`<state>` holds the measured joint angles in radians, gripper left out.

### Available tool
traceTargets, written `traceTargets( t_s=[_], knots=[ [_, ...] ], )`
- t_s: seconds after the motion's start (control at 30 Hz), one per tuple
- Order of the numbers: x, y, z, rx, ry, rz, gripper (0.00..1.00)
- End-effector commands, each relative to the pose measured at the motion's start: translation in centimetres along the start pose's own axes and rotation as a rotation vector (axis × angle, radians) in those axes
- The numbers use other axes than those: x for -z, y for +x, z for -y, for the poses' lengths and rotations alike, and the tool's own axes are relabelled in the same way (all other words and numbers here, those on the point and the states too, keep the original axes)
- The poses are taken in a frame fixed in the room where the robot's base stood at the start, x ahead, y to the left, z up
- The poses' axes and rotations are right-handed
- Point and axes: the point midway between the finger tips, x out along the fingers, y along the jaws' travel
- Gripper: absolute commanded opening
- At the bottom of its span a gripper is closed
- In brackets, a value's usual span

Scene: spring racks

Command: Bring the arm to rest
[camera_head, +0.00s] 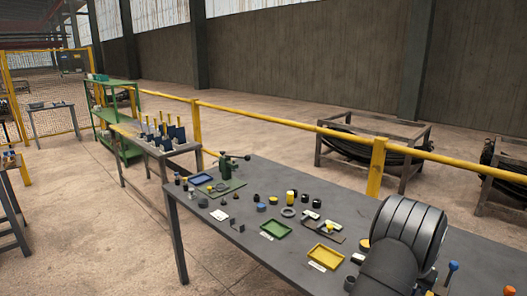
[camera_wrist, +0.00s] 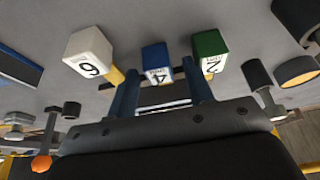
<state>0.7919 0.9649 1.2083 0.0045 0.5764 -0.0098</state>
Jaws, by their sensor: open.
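My gripper (camera_wrist: 160,92) shows in the wrist view with its two dark blue fingers spread apart. I see nothing held between them. Beyond the fingertips are a white block marked 6 (camera_wrist: 90,52), a blue-topped block marked 4 (camera_wrist: 156,62) and a green-topped block marked 2 (camera_wrist: 208,55). I cannot tell how far the fingertips are from these blocks. In the head view my dark arm covers the right part of the table, and my gripper is not visible there.
The grey table (camera_head: 225,236) holds a green tray (camera_head: 275,230), a yellow tray (camera_head: 326,257), a blue tray (camera_head: 201,179) and several small parts. A green hand press (camera_head: 225,167) stands at its far end. A yellow rail (camera_head: 300,122) runs behind the table.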

Motion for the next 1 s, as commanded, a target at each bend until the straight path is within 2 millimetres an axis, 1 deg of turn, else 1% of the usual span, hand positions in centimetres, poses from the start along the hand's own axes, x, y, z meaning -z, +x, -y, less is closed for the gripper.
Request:
traceTargets(
  t_s=[0.03,0.2,0.3,0.37,1.0],
  knots=[
    [-0.7,-0.5,0.0,0.0,0.0,-0.001,0.47],
    [-3.1,-1.5,0.0,0.0,0.0,0.0,0.47],
    [-4.2,-2.3,0.0,0.0,0.0,-0.003,0.47],
    [-3.9,-3.4,0.0,0.0,0.0,-0.006,0.47],
    [-4.0,-14.1,0.0,0.0,0.0,-0.004,0.47]
  ],
)
